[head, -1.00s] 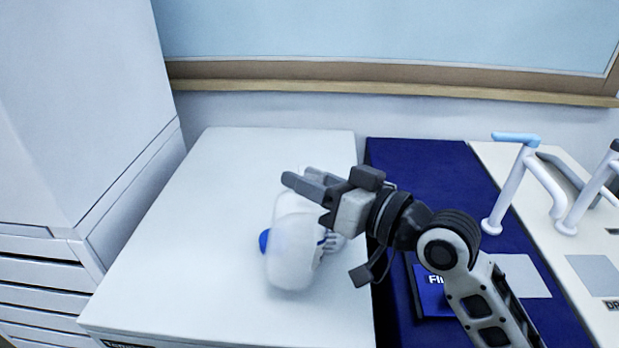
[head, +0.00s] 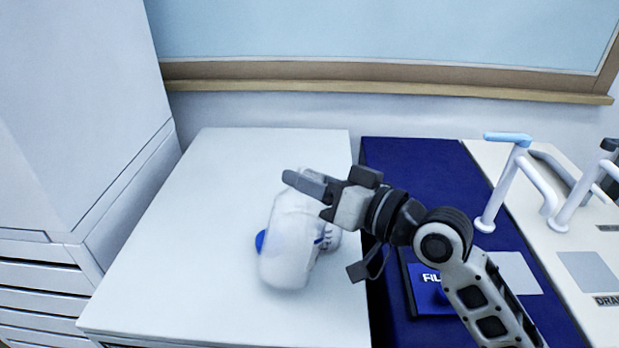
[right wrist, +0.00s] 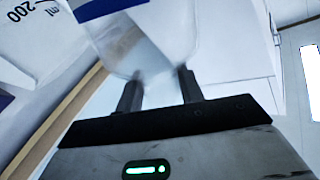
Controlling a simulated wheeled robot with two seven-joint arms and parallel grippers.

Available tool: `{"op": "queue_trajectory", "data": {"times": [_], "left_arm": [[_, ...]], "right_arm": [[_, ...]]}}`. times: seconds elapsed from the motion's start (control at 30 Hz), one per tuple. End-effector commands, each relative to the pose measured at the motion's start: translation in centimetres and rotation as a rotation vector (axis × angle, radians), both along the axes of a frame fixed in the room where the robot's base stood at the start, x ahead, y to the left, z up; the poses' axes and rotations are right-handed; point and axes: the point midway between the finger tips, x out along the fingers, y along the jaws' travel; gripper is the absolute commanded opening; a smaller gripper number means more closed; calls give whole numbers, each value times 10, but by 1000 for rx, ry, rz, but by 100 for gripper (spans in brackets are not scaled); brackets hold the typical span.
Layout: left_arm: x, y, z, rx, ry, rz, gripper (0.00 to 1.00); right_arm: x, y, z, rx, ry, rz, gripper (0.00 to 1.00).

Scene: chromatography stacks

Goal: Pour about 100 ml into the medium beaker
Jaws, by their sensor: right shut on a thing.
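My right gripper (head: 308,190) is over the white bench top. It is shut on a whitish translucent vessel (head: 287,245), which looks tilted. A blue patch shows at the vessel's left side, and printed marks show at its right edge. I cannot tell whether these belong to it or to another vessel close by. In the right wrist view the fingers (right wrist: 160,88) hold a clear vessel (right wrist: 165,35) with a blue band. Close to it is a surface marked "200 ml" (right wrist: 40,22), partly cut off. The medium beaker cannot be told apart. My left gripper is out of view.
The white bench top (head: 190,250) is clear around the vessel. To the right are a dark blue mat (head: 400,160), a blue labelled item (head: 430,295) and white posts (head: 500,185) on a pale panel. A tall white cabinet (head: 70,110) stands at the left.

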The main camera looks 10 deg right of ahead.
Motion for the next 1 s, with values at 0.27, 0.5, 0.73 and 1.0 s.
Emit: {"op": "queue_trajectory", "data": {"times": [0.27, 0.5, 0.73, 1.0], "left_arm": [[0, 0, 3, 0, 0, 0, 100], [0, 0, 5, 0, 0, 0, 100], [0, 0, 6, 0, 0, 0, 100], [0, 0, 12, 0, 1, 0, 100]], "right_arm": [[0, 0, 2, 19, 12, -1, 0], [1, -1, -1, 45, 41, 1, 0], [1, -1, -1, 48, 43, 0, 0], [1, -1, -3, 99, 98, 0, 0]]}}
